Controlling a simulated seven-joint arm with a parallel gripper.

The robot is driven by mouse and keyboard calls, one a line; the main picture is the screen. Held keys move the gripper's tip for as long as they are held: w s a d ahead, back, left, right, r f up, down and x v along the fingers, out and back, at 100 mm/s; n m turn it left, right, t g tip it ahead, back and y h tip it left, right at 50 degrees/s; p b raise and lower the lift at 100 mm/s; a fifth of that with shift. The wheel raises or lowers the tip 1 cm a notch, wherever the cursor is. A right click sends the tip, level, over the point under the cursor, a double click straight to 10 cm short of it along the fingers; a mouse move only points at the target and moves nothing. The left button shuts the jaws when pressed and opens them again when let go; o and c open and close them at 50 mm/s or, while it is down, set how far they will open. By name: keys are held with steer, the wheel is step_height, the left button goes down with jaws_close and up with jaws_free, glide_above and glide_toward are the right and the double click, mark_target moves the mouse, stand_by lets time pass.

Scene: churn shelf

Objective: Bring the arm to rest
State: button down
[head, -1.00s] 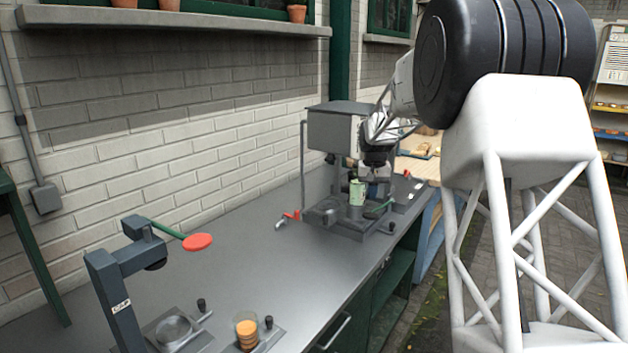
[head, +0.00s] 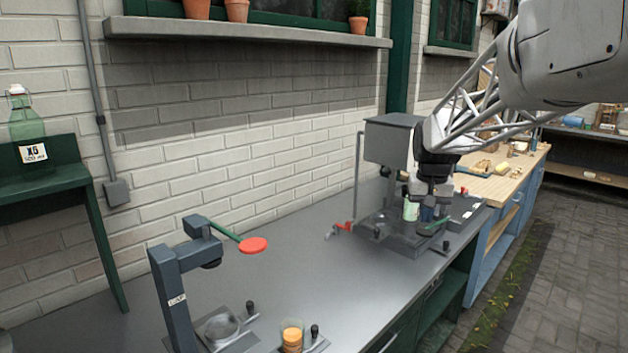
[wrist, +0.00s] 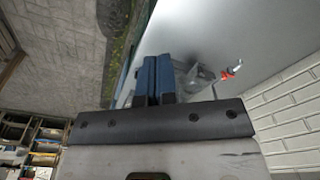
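My gripper (head: 428,213) hangs pointing down over the grey machine at the far end of the metal counter (head: 300,262). In the wrist view its two blue fingers (wrist: 155,80) lie side by side, shut, with nothing visible between them. A pale green cylinder (head: 411,210) stands at the machine, just left of the fingers in the head view. I cannot tell whether the fingers touch it. My arm reaches in from the upper right.
The machine's grey box (head: 392,142) stands close to the gripper, with a red-handled tap (head: 346,226) at its left. The counter between is clear. A wooden bench (head: 500,180) stands beyond.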

steer(key=s+a+f, duration=0.2)
steer(key=s, duration=1)
steer(key=s+a+f+n+t, duration=0.1)
steer(key=s+a+f, duration=0.1)
steer(key=s, duration=1.1)
steer(key=s+a+f, duration=0.1)
steer(key=s+a, duration=0.3)
steer(key=s, duration=0.8)
steer(key=shift+s+a+f+n+t, duration=0.2)
steer(key=shift+f+n+t, duration=0.1)
steer(key=shift+f+n, duration=0.1)
